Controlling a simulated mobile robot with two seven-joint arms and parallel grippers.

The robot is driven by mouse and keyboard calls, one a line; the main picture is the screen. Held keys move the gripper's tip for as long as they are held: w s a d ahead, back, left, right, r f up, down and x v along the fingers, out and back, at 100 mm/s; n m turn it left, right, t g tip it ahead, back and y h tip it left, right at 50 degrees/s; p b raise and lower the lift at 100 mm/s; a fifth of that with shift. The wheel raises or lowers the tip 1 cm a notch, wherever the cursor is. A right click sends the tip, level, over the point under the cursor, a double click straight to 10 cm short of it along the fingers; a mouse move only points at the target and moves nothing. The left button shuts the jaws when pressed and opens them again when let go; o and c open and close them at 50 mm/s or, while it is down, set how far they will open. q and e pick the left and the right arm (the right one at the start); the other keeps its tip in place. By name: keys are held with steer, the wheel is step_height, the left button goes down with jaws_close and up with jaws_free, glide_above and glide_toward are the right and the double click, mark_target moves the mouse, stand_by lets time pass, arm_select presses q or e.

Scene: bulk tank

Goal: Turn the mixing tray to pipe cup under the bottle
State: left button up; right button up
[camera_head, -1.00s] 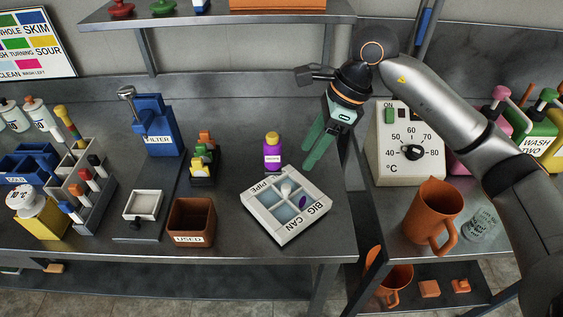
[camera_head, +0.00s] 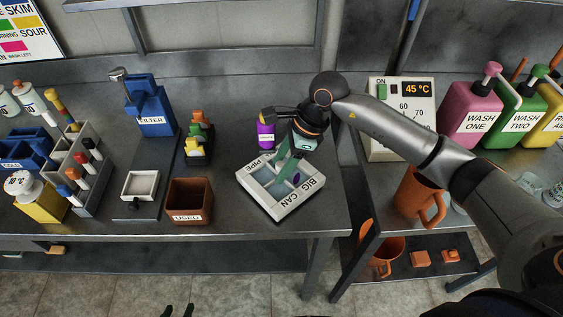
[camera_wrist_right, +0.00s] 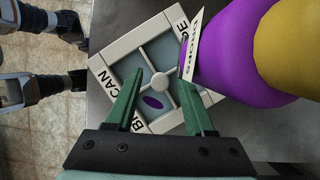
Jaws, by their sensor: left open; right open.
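The mixing tray (camera_head: 253,199) is a pale square with cups, marked PIPE on its back-left side and BIG CAN on its front-right side. A purple patch (camera_wrist_right: 152,102) shows in a cup on the BIG CAN side. The white centre knob (camera_wrist_right: 160,80) shows in the right wrist view. My right gripper (camera_head: 287,182) is open over the tray; in the right wrist view its fingers (camera_wrist_right: 162,66) appear on either side of the knob. Contact cannot be told. The purple bottle (camera_head: 265,134) with yellow cap stands behind the tray. My left gripper (camera_head: 178,311) shows only fingertips, apart and empty, at the bottom edge.
The brown USED box (camera_head: 190,200) is left of the tray, with the blue FILTER stand (camera_head: 152,108) and a small bottle rack (camera_head: 198,140) behind. An orange jug (camera_head: 418,195) and temperature box (camera_head: 385,145) are on the right. Bare bench lies in front of the tray.

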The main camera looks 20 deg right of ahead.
steer(key=shift+f, duration=0.1)
jaws_close()
stand_by(0.4)
stand_by(1.0)
